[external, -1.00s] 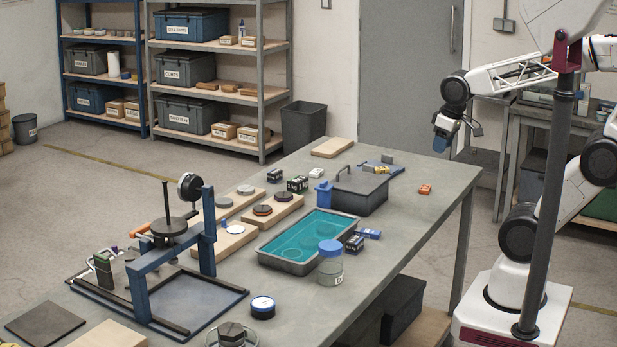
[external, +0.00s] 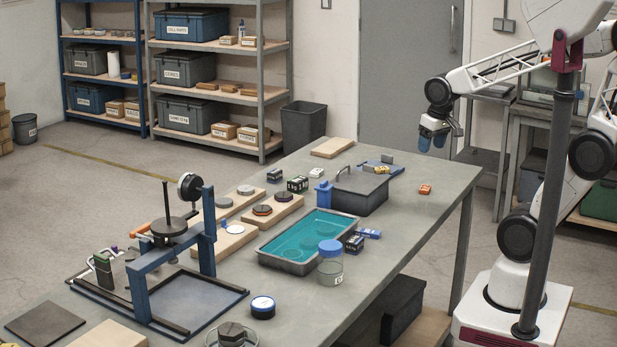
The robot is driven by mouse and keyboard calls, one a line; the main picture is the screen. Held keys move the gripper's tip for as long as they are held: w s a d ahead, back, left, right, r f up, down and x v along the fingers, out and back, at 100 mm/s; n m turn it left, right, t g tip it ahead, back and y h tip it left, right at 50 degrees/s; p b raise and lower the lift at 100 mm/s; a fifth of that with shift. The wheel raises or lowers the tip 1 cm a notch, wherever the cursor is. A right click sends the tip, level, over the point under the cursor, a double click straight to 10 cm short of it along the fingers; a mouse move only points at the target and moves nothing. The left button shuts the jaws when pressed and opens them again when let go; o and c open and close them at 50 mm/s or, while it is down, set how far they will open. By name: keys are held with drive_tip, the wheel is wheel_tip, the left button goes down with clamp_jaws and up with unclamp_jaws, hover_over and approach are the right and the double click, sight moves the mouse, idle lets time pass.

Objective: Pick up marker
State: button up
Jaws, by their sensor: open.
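My gripper (external: 432,140) hangs in the air above the far right part of the grey table (external: 405,235). Its two blue fingertips are apart and point down, with nothing between them. I cannot make out a marker with certainty. A small orange item (external: 425,189) lies on the table below my gripper, too small to identify. A small thin purple-tipped item (external: 114,250) and an orange rod-like part (external: 139,231) show by the blue lever frame (external: 140,295) at the left, far from my gripper.
A dark lidded box (external: 360,190) and a teal-lined tray (external: 305,240) stand mid-table. A blue-lidded jar (external: 330,262) stands by the tray's near corner. Small boxes and wooden boards with discs lie left of them. The table's right edge strip is mostly clear.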

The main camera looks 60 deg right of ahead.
drive_tip(key=w+d+f+m+g, duration=0.1)
drive_tip(key=w+d+f+m, duration=0.6)
drive_tip(key=d, duration=0.4)
drive_tip(key=m+g, duration=0.1)
drive_tip(key=m, duration=0.4)
hover_over(425, 187)
wheel_tip(425, 187, down, 8)
drive_tip(key=shift+s+d+f, duration=0.1)
drive_tip(key=shift+s+d, duration=0.05)
drive_tip(key=shift+f, duration=1.25)
drive_tip(key=shift+f, duration=0.1)
drive_tip(key=shift+f, duration=2.5)
